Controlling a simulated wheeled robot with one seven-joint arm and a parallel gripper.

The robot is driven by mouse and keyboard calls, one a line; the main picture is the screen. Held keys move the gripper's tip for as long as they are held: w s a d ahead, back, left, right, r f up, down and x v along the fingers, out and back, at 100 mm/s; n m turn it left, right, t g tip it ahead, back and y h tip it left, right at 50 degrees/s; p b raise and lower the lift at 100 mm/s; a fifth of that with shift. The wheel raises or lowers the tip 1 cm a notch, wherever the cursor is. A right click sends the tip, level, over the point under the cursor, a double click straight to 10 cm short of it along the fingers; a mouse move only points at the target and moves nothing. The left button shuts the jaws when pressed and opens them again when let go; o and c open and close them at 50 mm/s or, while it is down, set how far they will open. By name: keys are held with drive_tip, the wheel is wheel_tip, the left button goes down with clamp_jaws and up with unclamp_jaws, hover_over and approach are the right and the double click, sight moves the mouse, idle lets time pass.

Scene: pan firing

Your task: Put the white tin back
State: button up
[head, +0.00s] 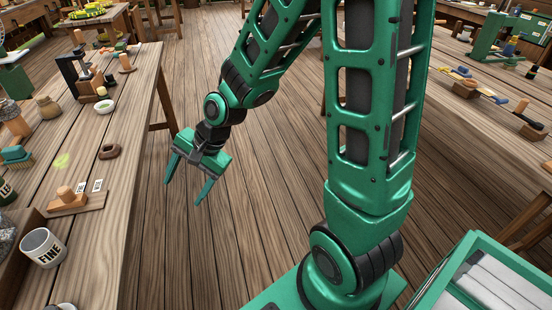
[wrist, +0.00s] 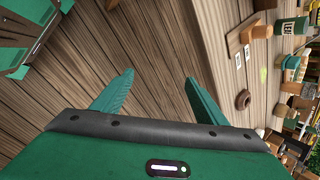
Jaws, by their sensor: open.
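The white tin (head: 43,247), marked FINE in black, stands upright on the left workbench (head: 122,215), close to its near end. It looks open at the top. My gripper (head: 183,192) is open and empty, pointing down over the floor just right of the bench edge. It is apart from the tin, which stands to its left and nearer the camera. In the wrist view the open fingers (wrist: 160,77) have only floorboards between them. I cannot make out the white tin in the wrist view.
A brown ring (head: 109,152), a white dish (head: 105,106) and a green tin (head: 6,193) are also on the bench. A dark tray (head: 28,222) borders the tin's left. The floor (head: 180,255) beside the bench is clear.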

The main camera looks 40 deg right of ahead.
drive_tip(key=s+d+r+n+h, duration=0.2)
drive_tip(key=s+d, duration=0.1)
drive_tip(key=d, duration=0.5)
drive_tip(key=s+d+r+n+h, duration=0.15)
drive_tip(key=s+d, duration=0.25)
drive_tip(key=d, duration=0.4)
drive_tip(key=s+d+r+n+g, duration=0.1)
drive_tip(key=s+d+r, duration=0.2)
drive_tip(key=s+d, duration=0.2)
drive_tip(key=s+d+r+g+h, duration=0.1)
drive_tip(key=s+d, duration=0.4)
drive_tip(key=s, duration=0.6)
drive_tip(key=shift+s+d+r+n+g, duration=0.15)
drive_tip(key=shift+r+n+g, duration=0.2)
drive_tip(key=shift+r+g, duration=0.5)
drive_tip(key=shift+r+h, duration=0.1)
drive_tip(key=shift+h, duration=0.15)
